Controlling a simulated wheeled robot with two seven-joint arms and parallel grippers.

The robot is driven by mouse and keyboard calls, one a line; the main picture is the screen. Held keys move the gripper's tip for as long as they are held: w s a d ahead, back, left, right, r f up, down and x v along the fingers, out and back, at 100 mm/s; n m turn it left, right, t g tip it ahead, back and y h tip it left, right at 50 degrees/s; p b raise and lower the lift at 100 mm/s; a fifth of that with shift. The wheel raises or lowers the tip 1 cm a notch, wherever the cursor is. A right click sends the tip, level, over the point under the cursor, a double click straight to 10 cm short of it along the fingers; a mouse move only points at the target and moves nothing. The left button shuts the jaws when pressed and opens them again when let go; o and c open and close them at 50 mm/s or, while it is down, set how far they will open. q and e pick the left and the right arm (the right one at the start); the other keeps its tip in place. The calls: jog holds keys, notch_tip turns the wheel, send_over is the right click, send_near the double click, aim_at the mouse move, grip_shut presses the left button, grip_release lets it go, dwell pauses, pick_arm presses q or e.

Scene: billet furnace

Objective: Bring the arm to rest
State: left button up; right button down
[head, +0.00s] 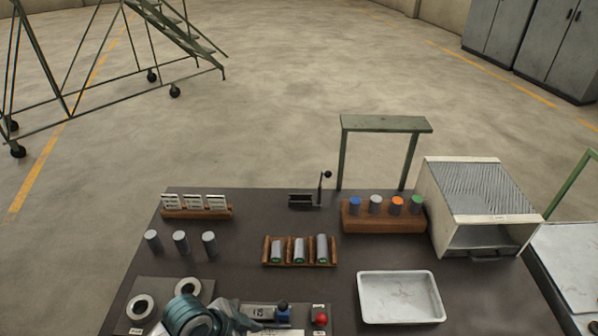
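One of my arms, teal and grey, comes in at the bottom edge, left of centre; I take it to be the left one. The fingers are too small and partly hidden to tell open from shut, and I see nothing clearly held. My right gripper is out of view.
Grey cylinders (180,242) stand at left. A wooden cradle (300,264) holds three billets. Behind are a card stand (197,212) and a block with colour-capped cylinders (384,221). A white tray (400,297), furnace box (480,205) and red button (320,319) stand right of the arm.

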pick_arm(q)
jog(key=s+a+f+n+t+y, duration=0.1)
jog(key=s+a+n+y, duration=0.4)
jog(key=s+a+n, duration=0.9)
notch_tip(320, 180, down, 37)
jog(key=s+d+m+g+b, duration=0.1)
jog(key=s+m+b, duration=0.2)
jog(key=b, duration=0.5)
jog(key=s+a+f+b, duration=0.1)
jog(key=s+f+b, duration=0.3)
jog(key=s+f, duration=0.5)
jog(key=s+a+f+g+b, duration=0.1)
jog(key=s+a+f+b, duration=0.1)
jog(key=s+f, duration=0.6)
notch_tip(320, 180, down, 8)
jog(key=shift+s+r+m+b, duration=0.15)
jog(key=shift+s+m+b, duration=0.2)
jog(key=shift+b, duration=0.5)
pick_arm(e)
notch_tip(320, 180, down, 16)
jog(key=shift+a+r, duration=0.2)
pick_arm(q)
jog(key=shift+a, duration=0.1)
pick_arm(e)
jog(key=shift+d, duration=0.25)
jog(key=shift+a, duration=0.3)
